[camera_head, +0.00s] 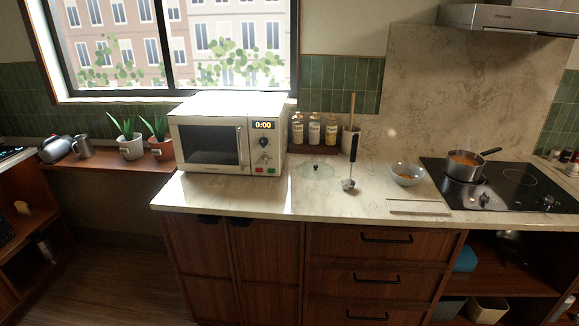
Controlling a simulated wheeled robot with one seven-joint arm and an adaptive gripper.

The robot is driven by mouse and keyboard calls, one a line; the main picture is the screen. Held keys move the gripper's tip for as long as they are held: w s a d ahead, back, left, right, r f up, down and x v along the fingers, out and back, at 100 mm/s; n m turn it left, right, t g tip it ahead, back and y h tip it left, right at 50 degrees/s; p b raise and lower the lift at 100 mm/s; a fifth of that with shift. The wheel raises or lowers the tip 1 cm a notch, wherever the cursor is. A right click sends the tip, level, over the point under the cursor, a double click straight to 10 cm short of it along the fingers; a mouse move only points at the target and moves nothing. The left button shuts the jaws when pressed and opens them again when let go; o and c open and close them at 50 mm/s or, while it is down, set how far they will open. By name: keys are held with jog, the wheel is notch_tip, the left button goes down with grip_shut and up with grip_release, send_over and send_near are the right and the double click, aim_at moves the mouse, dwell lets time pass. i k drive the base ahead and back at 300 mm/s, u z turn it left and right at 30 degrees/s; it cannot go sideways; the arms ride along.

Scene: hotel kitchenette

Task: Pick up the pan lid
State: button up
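The pan lid (317,169) appears as a clear glass disc with a small dark knob, lying on the pale marble counter (250,195). It sits just right of the microwave and left of an upright black-handled utensil. My gripper is not in this view.
A white microwave (228,135) stands left of the lid. The black-handled utensil (353,160) is close on its right, and a tray of bottles (315,130) is behind it. A bowl (407,174) and a pot (465,164) on the hob stand further right. The counter front is clear.

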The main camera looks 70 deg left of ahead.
aim_at(314, 171)
jog(key=k, duration=0.8)
jog(key=u, duration=1.8)
jog(key=i, duration=0.95)
